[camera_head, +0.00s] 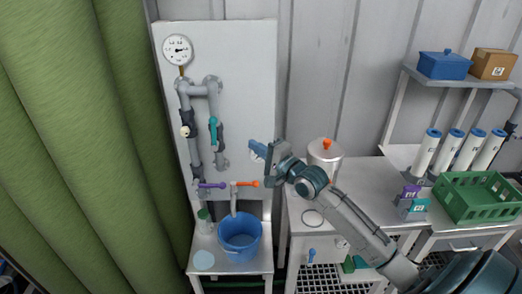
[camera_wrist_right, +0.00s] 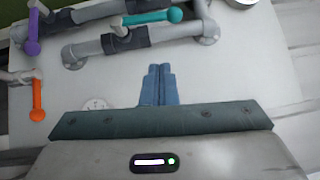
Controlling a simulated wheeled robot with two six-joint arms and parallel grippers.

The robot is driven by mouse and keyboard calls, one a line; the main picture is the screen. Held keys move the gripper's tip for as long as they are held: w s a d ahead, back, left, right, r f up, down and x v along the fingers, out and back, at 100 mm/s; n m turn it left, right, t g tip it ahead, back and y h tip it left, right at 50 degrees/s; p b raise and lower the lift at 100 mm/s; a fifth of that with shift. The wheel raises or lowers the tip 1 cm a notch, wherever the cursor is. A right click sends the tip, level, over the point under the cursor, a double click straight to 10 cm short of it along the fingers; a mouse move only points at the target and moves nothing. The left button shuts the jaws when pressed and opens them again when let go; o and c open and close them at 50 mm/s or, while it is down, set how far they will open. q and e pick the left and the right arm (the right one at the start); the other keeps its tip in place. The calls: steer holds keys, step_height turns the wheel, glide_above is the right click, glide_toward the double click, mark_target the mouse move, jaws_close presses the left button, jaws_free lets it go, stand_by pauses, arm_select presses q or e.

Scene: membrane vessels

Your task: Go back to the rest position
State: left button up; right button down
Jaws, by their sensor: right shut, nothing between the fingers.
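My right gripper (camera_head: 257,149) is at the middle of the head view, in front of the white panel (camera_head: 255,50) near its right edge. Its blue fingers are together and hold nothing; they also show in the right wrist view (camera_wrist_right: 160,85), pointing at the panel. My right arm reaches in from the lower right, over the white table. The gripper is apart from the grey pipes (camera_head: 196,150) on the panel. My left gripper is not in view.
A teal handle (camera_head: 213,132), a purple handle (camera_head: 212,185) and an orange handle (camera_head: 247,183) sit on the pipes. A blue bucket (camera_head: 241,256) stands below. A silver pot (camera_head: 325,170), green crate (camera_head: 475,205) and several white cylinders (camera_head: 426,152) stand to the right.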

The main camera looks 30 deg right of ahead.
steer(key=s+a+f+n+g+h, duration=0.1)
steer(key=s+a+f+n+g, duration=0.25)
steer(key=s+f, duration=0.35)
steer(key=s+a+f+n+g+h, duration=0.1)
steer(key=s+a+f+n+g, duration=0.25)
steer(key=s+f, duration=0.35)
steer(key=s+a+f+n+g+h, duration=0.15)
steer(key=s+f+n+g, duration=0.3)
steer(key=s, duration=0.65)
steer(key=s+a+f+n+g+h, duration=0.15)
steer(key=s+f+n+g, duration=0.35)
steer(key=s, duration=0.7)
steer(key=d+f+b, duration=0.1)
steer(key=d+f, duration=0.1)
steer(key=f, duration=1.5)
steer(key=d+f+b, duration=0.2)
steer(key=f, duration=1.6)
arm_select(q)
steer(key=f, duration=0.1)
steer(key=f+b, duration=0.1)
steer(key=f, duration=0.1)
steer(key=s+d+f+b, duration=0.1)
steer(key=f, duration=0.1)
arm_select(e)
steer(key=s+f, duration=1.8)
steer(key=f, duration=0.1)
steer(key=shift+d+f+g, duration=0.25)
steer(key=shift+d+g, duration=0.05)
steer(key=shift+g, duration=0.05)
